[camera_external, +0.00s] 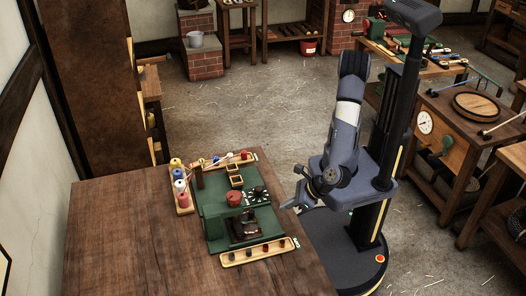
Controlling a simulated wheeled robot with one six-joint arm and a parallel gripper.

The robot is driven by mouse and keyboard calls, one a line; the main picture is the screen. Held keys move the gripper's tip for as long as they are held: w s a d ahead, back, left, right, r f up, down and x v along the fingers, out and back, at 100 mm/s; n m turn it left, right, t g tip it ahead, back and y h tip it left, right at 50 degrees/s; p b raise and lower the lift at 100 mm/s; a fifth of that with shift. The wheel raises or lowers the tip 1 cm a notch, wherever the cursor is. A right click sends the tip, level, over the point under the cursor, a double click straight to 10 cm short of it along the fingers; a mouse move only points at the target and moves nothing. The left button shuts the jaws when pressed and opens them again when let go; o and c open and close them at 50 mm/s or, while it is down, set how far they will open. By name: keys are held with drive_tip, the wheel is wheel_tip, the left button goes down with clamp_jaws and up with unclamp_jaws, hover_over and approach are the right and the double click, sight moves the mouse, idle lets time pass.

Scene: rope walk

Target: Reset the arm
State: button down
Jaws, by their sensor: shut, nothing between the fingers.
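My gripper (289,207) is at the end of my folded arm, beside the right edge of the wooden table (130,235). It is shut and empty, and its fingers are small in this view. It hangs just right of the green board (212,222) on the table, apart from the things on it. My arm's upper links rise steeply above the gripper, close to my column.
The green board carries a red-brown pot (234,198), small wooden boxes and a dark device (243,228). A wooden tray (259,251) lies along its front, with spools on the left. A bench with a round lid (476,106) stands right. The floor behind is open.

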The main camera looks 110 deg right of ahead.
drive_tip(key=x, duration=0.6)
drive_tip(key=shift+w+d+b, duration=0.1)
drive_tip(key=shift+b, duration=0.3)
drive_tip(key=w, duration=0.1)
drive_tip(key=w+d, duration=0.2)
drive_tip(key=shift+w, duration=0.35)
drive_tip(key=s, duration=0.9)
drive_tip(key=shift+s+a, duration=0.15)
drive_tip(key=shift+s, duration=0.15)
drive_tip(key=s+f+v, duration=0.2)
drive_tip(key=v, duration=1.1)
drive_tip(key=shift+a, duration=0.4)
drive_tip(key=shift+f, duration=0.2)
